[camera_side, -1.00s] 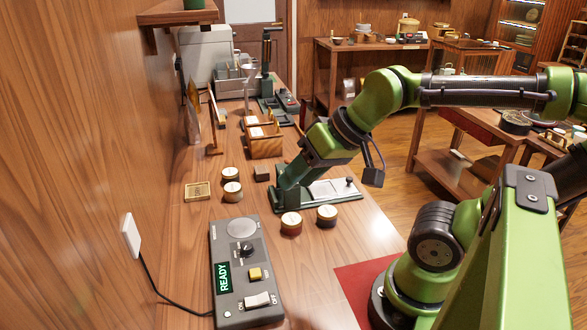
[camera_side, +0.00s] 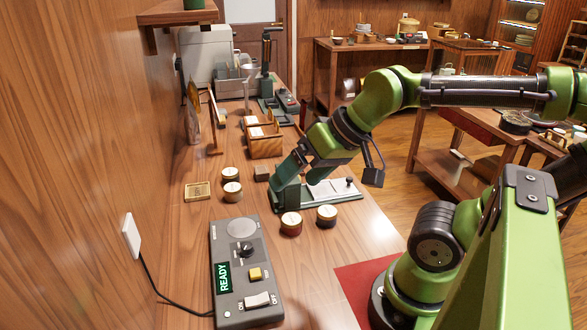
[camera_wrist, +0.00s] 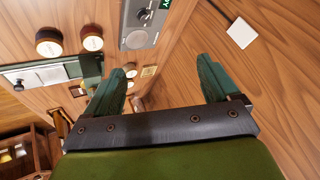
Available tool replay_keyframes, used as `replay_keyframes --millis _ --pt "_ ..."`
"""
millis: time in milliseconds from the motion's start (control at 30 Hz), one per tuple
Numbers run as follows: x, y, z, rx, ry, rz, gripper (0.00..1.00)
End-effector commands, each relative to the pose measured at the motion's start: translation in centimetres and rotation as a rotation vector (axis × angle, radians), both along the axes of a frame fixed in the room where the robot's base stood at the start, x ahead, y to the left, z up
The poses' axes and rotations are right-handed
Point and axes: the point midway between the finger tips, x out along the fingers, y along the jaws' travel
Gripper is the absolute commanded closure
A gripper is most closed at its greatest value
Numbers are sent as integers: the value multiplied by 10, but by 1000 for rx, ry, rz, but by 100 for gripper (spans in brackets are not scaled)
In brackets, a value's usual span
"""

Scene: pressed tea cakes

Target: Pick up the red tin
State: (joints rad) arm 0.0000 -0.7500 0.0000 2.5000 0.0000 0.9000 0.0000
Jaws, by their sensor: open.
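The red tin (camera_side: 291,229) has a pale lid and stands upright on the wooden counter, between the grey control box and a dark tin (camera_side: 327,217). In the wrist view the red tin (camera_wrist: 91,42) is at the upper left, outside the fingers, with the dark tin (camera_wrist: 48,46) beside it. My gripper (camera_wrist: 160,68) is open and empty in the wrist view, its two green fingers wide apart. In the side view my gripper (camera_side: 286,192) is behind and above the red tin, apart from it; its fingers overlap there.
The control box (camera_side: 247,272) reads READY. Two more tins (camera_side: 232,193) stand left of my gripper, near a small brass tray (camera_side: 197,191) and a dark block (camera_side: 262,173). A green-based press or scale (camera_side: 340,199) lies just right of the gripper. A wooden rack (camera_side: 265,148) is behind.

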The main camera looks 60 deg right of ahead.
Motion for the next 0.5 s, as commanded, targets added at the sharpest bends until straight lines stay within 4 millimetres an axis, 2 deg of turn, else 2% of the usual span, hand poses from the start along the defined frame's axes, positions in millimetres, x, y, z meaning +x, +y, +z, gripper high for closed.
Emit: replay_keyframes --millis 200,333,367,500 --pt "2 -2 -6 2 25 -8 11" --pt "14 -13 -17 20 101 -54 11" --pt "19 -18 -20 38 129 -89 11" --pt "40 -46 -37 198 296 -435 11"
